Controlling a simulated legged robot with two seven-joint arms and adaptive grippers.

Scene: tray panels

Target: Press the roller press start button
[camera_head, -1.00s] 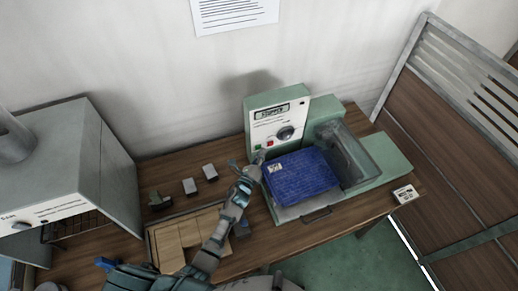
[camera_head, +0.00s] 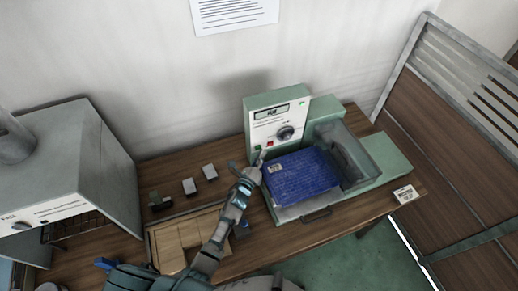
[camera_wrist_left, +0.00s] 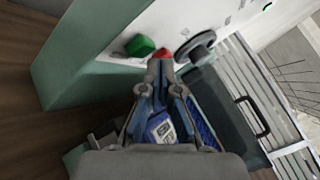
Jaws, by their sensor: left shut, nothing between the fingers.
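The roller press (camera_head: 262,103) is a pale green machine with a white control face at the back right of the bench. Its green button (camera_head: 257,148) and red button (camera_head: 270,143) sit low on that face, left of a dark dial (camera_head: 285,132). My left gripper (camera_head: 262,157) is shut and empty, just in front of the two buttons. In the left wrist view its fingertips (camera_wrist_left: 160,75) point at the red button (camera_wrist_left: 163,54), partly covering it; contact cannot be told. The green button (camera_wrist_left: 140,46) shows clear to its left. My right gripper is out of view.
A blue panel (camera_head: 300,178) lies on the press bed beside a clear guard (camera_head: 345,155). A wooden tray (camera_head: 180,238) and several small blocks (camera_head: 190,186) lie left of my arm. A grey oven (camera_head: 75,155) stands far left.

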